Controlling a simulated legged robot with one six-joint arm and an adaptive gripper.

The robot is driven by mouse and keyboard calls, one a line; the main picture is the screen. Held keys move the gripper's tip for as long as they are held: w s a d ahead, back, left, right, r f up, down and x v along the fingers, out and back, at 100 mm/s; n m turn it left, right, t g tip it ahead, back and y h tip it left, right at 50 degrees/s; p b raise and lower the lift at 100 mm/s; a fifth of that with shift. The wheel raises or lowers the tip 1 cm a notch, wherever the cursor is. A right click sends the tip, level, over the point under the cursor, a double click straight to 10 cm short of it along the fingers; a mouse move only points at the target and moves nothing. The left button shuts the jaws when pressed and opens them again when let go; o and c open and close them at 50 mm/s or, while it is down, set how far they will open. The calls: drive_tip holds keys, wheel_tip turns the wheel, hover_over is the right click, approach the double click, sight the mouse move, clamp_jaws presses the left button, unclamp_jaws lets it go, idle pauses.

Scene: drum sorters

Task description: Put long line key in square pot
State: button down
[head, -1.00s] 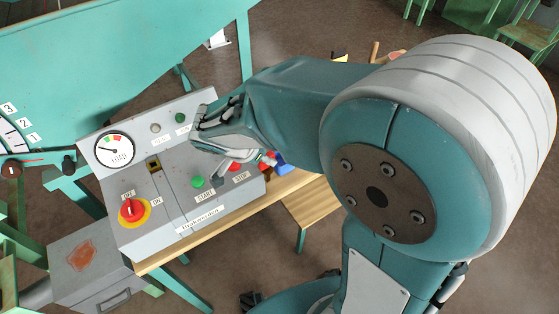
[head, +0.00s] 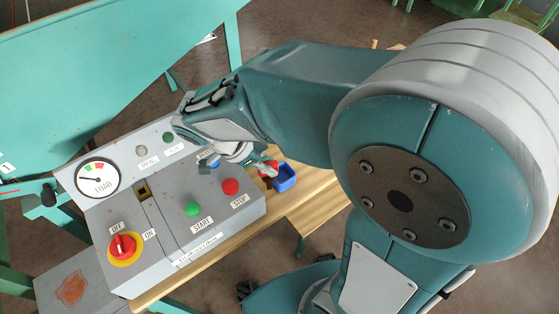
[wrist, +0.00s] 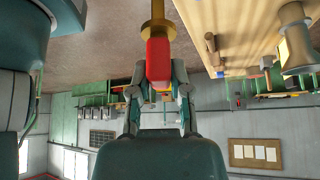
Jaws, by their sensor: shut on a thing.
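My gripper (head: 243,158) is over the right part of the grey control panel in the head view. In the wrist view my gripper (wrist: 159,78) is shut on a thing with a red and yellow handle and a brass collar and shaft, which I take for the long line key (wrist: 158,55). Its shaft runs out of the top of the picture. A small blue container (head: 285,178), which looks like the square pot, stands on the wooden table right of the panel. A bit of red shows beside its left edge; I cannot tell whether it is the held key.
The grey panel (head: 180,232) carries a red and yellow switch (head: 123,246), a green button (head: 193,209), a red button (head: 230,187) and a dial (head: 97,178). The wooden table (head: 315,190) has bare room right of the pot. A teal machine (head: 90,90) stands behind.

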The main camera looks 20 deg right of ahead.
drive_tip(key=shift+w+d+f, duration=0.9)
drive_tip(key=shift+w+f, duration=0.3)
drive_tip(key=shift+f, duration=0.6)
drive_tip(key=shift+w+d+f, duration=0.9)
drive_tip(key=shift+w+f, duration=0.25)
drive_tip(key=shift+f, duration=0.65)
drive_tip(key=shift+w+d+f, duration=0.9)
drive_tip(key=shift+w+f, duration=0.3)
drive_tip(key=shift+f, duration=0.6)
drive_tip(key=c, duration=0.6)
unclamp_jaws()
